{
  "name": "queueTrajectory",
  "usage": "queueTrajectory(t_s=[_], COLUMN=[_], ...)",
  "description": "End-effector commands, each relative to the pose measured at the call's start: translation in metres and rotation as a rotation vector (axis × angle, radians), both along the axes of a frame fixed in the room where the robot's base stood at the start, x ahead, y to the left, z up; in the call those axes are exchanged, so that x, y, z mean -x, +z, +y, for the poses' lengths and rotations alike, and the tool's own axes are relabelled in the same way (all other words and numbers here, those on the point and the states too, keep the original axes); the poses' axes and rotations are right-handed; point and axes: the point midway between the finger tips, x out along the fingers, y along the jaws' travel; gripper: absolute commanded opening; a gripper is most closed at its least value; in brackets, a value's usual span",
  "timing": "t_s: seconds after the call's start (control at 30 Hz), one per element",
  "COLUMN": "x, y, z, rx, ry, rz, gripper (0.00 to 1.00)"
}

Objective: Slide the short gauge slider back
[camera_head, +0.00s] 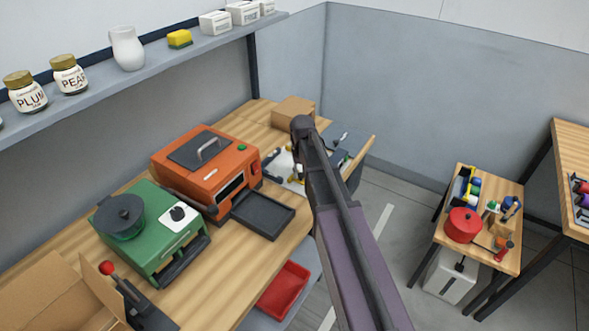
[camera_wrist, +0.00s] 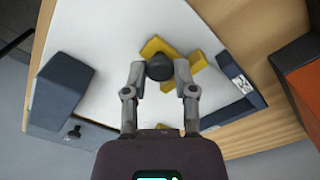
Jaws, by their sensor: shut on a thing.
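In the wrist view a dark round knob (camera_wrist: 159,67) sits over yellow pieces (camera_wrist: 155,46) on a white board (camera_wrist: 105,35). I take the knob to be part of the short gauge slider, but cannot tell for sure. My gripper (camera_wrist: 160,72) is shut on the knob, one finger on each side of it. Dark blocks stand at the board's left (camera_wrist: 63,85) and right (camera_wrist: 238,82). In the head view my arm hides most of the gripper and the knob; part of the white board (camera_head: 283,168) shows left of the arm.
An orange machine (camera_head: 205,178) with a dark tray (camera_head: 263,214) stands left of the board, and a green machine (camera_head: 150,245) is nearer. A cardboard box (camera_head: 293,111) stands behind. A red tray (camera_head: 284,289) lies below the bench's edge.

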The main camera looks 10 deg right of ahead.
Motion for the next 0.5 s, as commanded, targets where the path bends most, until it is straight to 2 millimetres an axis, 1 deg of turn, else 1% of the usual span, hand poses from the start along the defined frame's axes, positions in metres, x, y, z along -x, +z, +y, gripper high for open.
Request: queueTrajectory(t_s=[0.03,0.13,0.47,0.5], x=[0.009,0.016,0.018,0.019], y=[0.0,0.0,0.0,-0.001], z=[-0.007,-0.014,-0.018,-0.018], rx=[0.0,0.0,0.003,0.004], ry=[-0.003,-0.002,-0.002,-0.002], rz=[0.001,0.001,0.005,0.006], gripper=[0.0,0.0,0.0,0.48])
